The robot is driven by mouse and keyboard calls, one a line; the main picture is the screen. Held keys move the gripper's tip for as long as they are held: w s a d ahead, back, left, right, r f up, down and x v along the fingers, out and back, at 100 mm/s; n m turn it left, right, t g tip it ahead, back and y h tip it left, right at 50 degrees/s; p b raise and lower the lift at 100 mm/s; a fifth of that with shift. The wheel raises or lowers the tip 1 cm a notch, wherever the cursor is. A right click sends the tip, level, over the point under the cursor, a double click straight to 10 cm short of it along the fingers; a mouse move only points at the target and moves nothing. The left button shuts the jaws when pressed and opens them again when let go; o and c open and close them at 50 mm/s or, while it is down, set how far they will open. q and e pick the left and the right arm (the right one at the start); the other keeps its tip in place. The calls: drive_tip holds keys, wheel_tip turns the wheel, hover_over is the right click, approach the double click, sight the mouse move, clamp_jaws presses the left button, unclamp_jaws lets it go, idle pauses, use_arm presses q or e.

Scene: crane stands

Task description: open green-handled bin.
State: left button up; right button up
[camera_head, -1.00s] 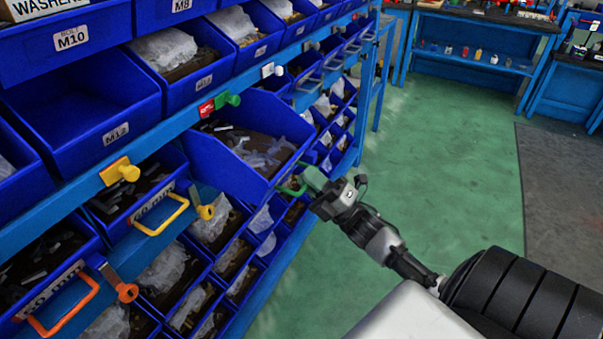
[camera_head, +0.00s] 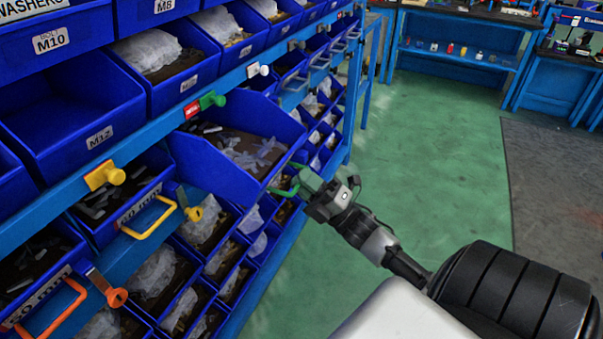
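The green-handled bin (camera_head: 215,170) is a blue bin that juts well out of the rack and tilts. It holds dark parts and clear plastic bags. Its green handle (camera_head: 284,191) is at the front right edge. My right gripper (camera_head: 300,180) is at this handle and appears shut on it, though the fingertips are small and partly hidden. A green turn latch (camera_head: 212,100) sits on the blue rail above the bin, beside a red tag. My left gripper is not in view.
Below left are bins with a yellow handle (camera_head: 150,222) and an orange handle (camera_head: 50,308). Yellow, orange and white latches line the rack. Smaller bins fill the rack below. Green floor (camera_head: 440,150) is clear to the right; blue workbenches (camera_head: 460,60) stand behind.

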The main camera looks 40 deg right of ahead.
drive_tip(key=b+v, duration=0.1)
drive_tip(key=v, duration=0.9)
drive_tip(key=s+a+f+m+g+h+p, duration=0.15)
drive_tip(key=f+m+g+h, duration=0.45)
drive_tip(key=f, duration=0.7)
drive_tip(key=s+f+m+g+h+p, duration=0.3)
drive_tip(key=f+m, duration=0.5)
drive_tip(key=f, duration=0.6)
drive_tip(key=s+a+f+m+g+p, duration=0.2)
drive_tip(key=s+a+f+g, duration=0.4)
drive_tip(key=s, duration=0.6)
drive_tip(key=s+a+f+m+g+p, duration=0.2)
drive_tip(key=s+a+f+m+g, duration=0.2)
drive_tip(key=s+a+f+g, duration=0.3)
drive_tip(key=s+a+f, duration=0.2)
drive_tip(key=s+f, duration=0.2)
drive_tip(key=s, duration=0.1)
drive_tip(key=shift+s+f, duration=0.15)
drive_tip(key=shift+s, duration=0.1)
drive_tip(key=shift+w, duration=0.1)
